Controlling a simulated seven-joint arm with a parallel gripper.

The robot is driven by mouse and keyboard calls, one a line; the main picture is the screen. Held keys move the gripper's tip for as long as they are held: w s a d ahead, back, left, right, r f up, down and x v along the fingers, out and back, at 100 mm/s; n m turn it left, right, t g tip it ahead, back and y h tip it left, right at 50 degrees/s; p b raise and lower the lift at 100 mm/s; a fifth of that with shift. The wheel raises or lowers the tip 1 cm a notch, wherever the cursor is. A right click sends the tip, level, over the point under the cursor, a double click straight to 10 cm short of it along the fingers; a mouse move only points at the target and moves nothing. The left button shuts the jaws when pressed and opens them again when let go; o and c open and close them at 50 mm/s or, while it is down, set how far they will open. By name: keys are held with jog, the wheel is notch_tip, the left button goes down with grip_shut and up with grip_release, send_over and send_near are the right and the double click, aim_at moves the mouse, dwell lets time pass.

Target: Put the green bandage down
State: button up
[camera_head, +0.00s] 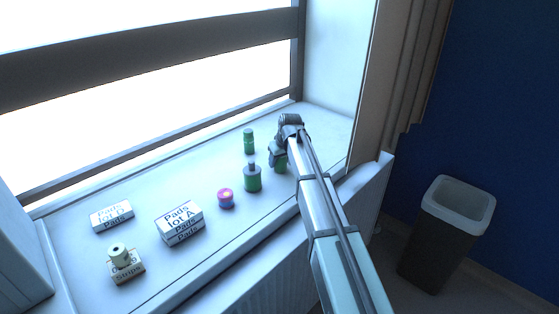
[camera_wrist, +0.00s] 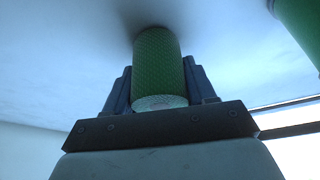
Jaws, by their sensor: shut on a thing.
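The green bandage (camera_wrist: 158,65) is a textured green roll with a pale end. It is held between the two fingers of my gripper (camera_wrist: 160,88) in the wrist view. In the head view my gripper (camera_head: 279,150) is over the right part of the white window sill, and a bit of the green bandage (camera_head: 281,166) shows below it. The roll's far end is close to the pale sill surface in the wrist view, with a dark shadow beside it. I cannot tell whether it touches.
On the white sill (camera_head: 320,125) stand a green bottle with a grey cap (camera_head: 252,180), a small green cylinder (camera_head: 249,141), a pink and purple roll (camera_head: 226,198), Pads boxes (camera_head: 180,222) and (camera_head: 111,215), and a Strips box (camera_head: 127,270) with a cream roll on top. A bin (camera_head: 447,235) stands right.

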jog(key=shift+f, duration=0.1)
jog(key=o, duration=1.1)
jog(key=shift+c, duration=0.2)
jog(key=v, duration=1.2)
jog(key=shift+w, duration=0.1)
